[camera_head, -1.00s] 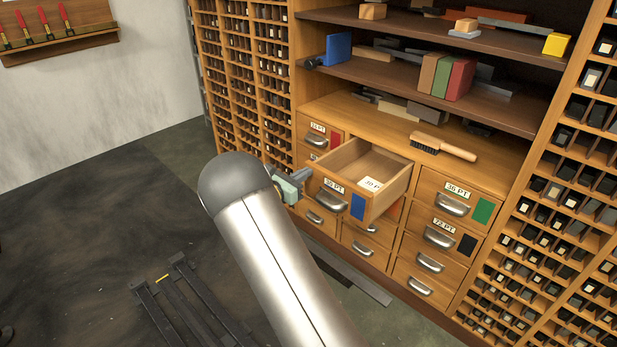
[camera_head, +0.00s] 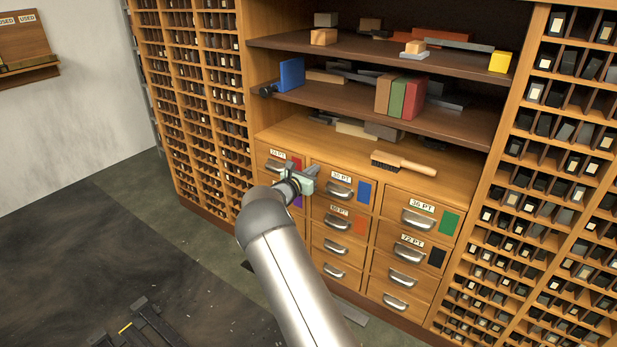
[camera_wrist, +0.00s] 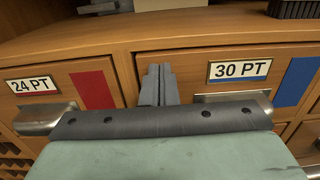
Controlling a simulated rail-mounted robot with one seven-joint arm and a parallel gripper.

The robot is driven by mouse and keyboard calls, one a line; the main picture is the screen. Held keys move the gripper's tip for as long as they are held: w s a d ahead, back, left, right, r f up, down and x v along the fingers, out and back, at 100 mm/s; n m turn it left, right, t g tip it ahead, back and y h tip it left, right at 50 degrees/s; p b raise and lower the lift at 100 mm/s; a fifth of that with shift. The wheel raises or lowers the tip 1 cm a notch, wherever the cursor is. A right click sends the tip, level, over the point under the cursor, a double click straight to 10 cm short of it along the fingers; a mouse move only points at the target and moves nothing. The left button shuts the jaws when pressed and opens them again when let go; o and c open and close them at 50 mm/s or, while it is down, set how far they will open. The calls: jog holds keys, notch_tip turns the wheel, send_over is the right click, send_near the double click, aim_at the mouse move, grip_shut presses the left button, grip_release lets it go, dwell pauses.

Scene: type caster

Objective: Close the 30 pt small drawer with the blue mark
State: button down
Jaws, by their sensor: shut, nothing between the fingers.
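The 30 pt drawer (camera_head: 343,188) with the blue mark (camera_head: 364,192) is in the top row, middle column, its front level with the neighbouring fronts. In the wrist view its 30 PT label (camera_wrist: 240,70), blue mark (camera_wrist: 297,82) and part of its metal handle (camera_wrist: 235,98) show. My gripper (camera_head: 312,170) is at the left edge of this drawer, in front of the cabinet. In the wrist view its fingers (camera_wrist: 158,84) are together and empty, at the drawer front's left edge beside the handle. Whether the fingertips touch the wood is unclear.
The 24 pt drawer (camera_wrist: 60,92) with a red mark is to the left, the 36 pt drawer (camera_head: 420,213) with a green mark to the right. A brush (camera_head: 403,164) lies on the cabinet top. Type cases stand on both sides.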

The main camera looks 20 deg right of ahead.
jog(key=shift+w+d+r, duration=0.1)
jog(key=shift+w+d, duration=0.15)
jog(key=shift+d, duration=0.1)
jog(key=shift+d+r, duration=0.15)
jog(key=w+p+v, duration=0.1)
jog(key=p+v, duration=0.2)
jog(key=v, duration=1.1)
jog(key=s+d+r+m+g+y+p, duration=0.25)
jog(key=s+r+m+g+p, duration=0.35)
jog(key=s+r, duration=0.4)
jog(key=s+d+r+m+g+y+p, duration=0.2)
jog(key=s+d+r+m+g+p, duration=0.15)
jog(key=s+r+m+p, duration=0.7)
jog(key=s+a+r+m+y+p, duration=0.2)
jog(key=s+a+r+y+p, duration=0.1)
jog(key=s, duration=0.6)
jog(key=s+a+r+m+y+p, duration=0.3)
jog(key=s+a+r+p, duration=0.1)
jog(key=s, duration=0.5)
jog(key=s+a+r+m+y+p, duration=0.3)
jog(key=s+a+r+y, duration=0.1)
jog(key=s, duration=0.6)
jog(key=a+r+g, duration=0.1)
jog(key=a, duration=0.1)
jog(key=shift+a+r, duration=0.3)
jog(key=shift+a, duration=0.1)
